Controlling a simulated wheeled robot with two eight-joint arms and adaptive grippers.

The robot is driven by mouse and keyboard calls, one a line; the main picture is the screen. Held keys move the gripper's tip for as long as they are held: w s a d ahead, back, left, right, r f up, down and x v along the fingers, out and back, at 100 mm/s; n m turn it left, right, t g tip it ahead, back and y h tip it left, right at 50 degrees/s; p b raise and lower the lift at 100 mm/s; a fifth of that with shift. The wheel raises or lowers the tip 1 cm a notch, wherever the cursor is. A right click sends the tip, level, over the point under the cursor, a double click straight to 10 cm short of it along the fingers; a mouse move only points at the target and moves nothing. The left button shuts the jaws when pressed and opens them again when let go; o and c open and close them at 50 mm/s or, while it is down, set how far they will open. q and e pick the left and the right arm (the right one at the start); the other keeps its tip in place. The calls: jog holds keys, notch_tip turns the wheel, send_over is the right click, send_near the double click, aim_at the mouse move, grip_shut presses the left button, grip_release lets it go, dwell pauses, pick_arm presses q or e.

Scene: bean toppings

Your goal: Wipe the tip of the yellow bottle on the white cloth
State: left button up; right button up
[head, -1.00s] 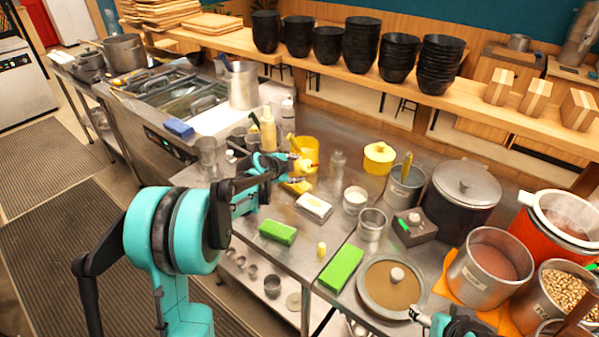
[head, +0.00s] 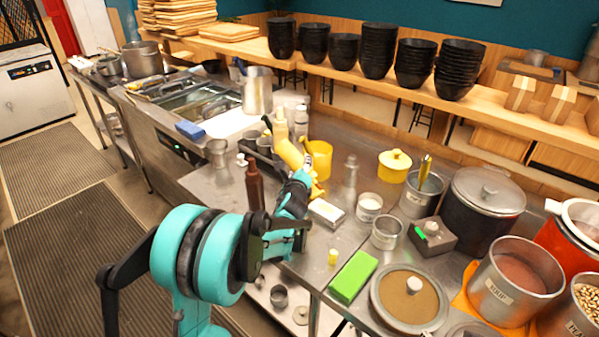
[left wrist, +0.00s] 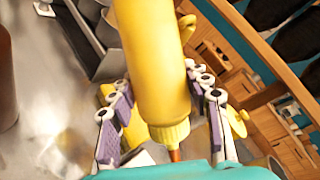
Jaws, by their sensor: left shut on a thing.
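My left gripper (head: 298,178) is shut on the yellow bottle (head: 287,152), above the metal counter. The bottle is tilted in the head view. In the left wrist view the yellow bottle (left wrist: 152,60) lies between the two fingers, its brownish tip at the lower edge of the picture. A small white folded block, which may be the white cloth (head: 327,210), lies on the counter just right of and below the gripper. The tip appears apart from it, but its exact height is unclear. My right gripper is out of view.
A brown bottle (head: 254,186) stands left of my gripper. A yellow container (head: 319,160) stands behind it. A green sponge (head: 353,277), a small yellow piece (head: 333,257) and metal cups (head: 387,232) are to the right and in front. A flat white sheet (head: 228,122) lies by the sink.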

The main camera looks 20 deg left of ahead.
aim_at(312, 172)
pick_arm(q)
jog(key=shift+s+d+f+m+t+y+b, duration=0.15)
jog(key=shift+d+m+t+b, duration=0.1)
jog(key=shift+d+b, duration=0.2)
jog(key=shift+s+d+f+m+t+y+b, duration=0.15)
jog(key=shift+d+m+b, duration=0.15)
jog(key=shift+d, duration=0.2)
jog(key=shift+s+d+f+m+t+b, duration=0.15)
jog(key=shift+d+m+t+b, duration=0.1)
jog(key=shift+d+b, duration=0.2)
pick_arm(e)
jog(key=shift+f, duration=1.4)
pick_arm(q)
jog(key=s+d+m+t, duration=0.2)
jog(key=d+m+t, duration=0.15)
jog(key=d, duration=0.35)
jog(key=shift+m+g+y, duration=0.3)
jog(key=shift+m, duration=0.15)
jog(key=shift+w+a+f, duration=0.1)
jog(key=shift+w+a, duration=0.15)
jog(key=shift+a, duration=0.65)
jog(key=shift+w+a+r, duration=0.1)
jog(key=shift+w+a, duration=0.1)
jog(key=shift+a, duration=0.75)
jog(key=shift+w+a+f, duration=0.1)
jog(key=shift+w+a, duration=0.15)
jog(key=shift+a, duration=0.65)
jog(key=shift+f, duration=1)
jog(key=shift+d, duration=0.1)
